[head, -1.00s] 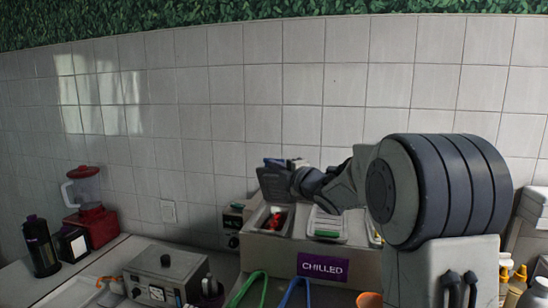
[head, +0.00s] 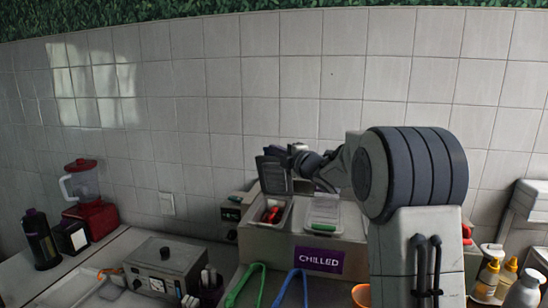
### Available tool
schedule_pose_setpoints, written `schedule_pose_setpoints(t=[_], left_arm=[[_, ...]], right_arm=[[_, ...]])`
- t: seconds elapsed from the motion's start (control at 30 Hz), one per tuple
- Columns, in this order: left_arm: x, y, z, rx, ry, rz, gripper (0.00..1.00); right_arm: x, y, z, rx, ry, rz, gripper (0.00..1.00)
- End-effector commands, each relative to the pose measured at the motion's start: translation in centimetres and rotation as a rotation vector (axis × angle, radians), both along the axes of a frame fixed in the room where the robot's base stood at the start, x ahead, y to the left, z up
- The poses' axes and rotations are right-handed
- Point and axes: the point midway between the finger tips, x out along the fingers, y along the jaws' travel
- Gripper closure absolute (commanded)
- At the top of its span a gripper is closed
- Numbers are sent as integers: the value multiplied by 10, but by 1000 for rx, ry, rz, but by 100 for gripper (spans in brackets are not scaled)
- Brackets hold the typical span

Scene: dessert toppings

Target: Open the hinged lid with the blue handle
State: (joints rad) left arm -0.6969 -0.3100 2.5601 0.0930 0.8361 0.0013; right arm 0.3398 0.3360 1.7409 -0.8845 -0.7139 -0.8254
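The grey chilled box (head: 262,245) stands at the back of the counter. Its left lid (head: 272,176) stands raised on the back edge, with a dark bluish strip along its top; the blue handle cannot be made out clearly. Red toppings (head: 271,214) show in the open compartment below. My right gripper (head: 294,152) is at the raised lid's upper right, partly hidden by it; I cannot tell whether it touches the lid or whether its fingers are open. My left gripper is not in view.
A lid with a green handle (head: 323,214) lies shut to the right. Green tongs (head: 246,285) and blue tongs (head: 291,286) stand before the box. A control box (head: 166,268) is at front left. Yellow bottles (head: 489,278) stand at right.

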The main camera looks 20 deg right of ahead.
Motion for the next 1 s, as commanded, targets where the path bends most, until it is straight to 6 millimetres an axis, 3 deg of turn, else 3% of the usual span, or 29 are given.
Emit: schedule_pose_setpoints(t=[0.4, 1.0], left_arm=[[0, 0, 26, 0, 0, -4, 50], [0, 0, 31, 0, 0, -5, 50]], right_arm=[[41, -32, 21, 1, 0, -1, 100], [51, -43, 23, 1, 0, 0, 100]])
